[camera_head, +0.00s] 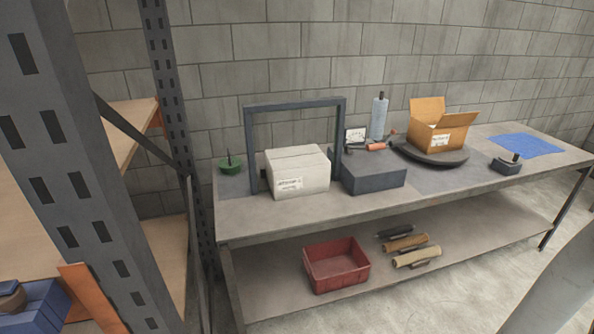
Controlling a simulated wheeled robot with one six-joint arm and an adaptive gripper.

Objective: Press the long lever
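A thin dark bar with an orange-red grip (376,147) lies roughly level above the back of a low dark grey box (374,179) on the workbench. It looks like a lever, but I cannot tell its pivot or whether it is the long one. A small upright dark stub on a green round base (231,168) stands at the bench's left end. Another short dark stub rises from a small dark block (507,166) near the right front. My gripper is not in view.
The workbench (285,217) holds a white carton (298,173) under a dark upright frame (295,103), an open cardboard box (440,131) on a dark round base, a pale blue roll (379,120) and a blue sheet (526,145). A red bin (337,268) stands below. Shelving rises at left.

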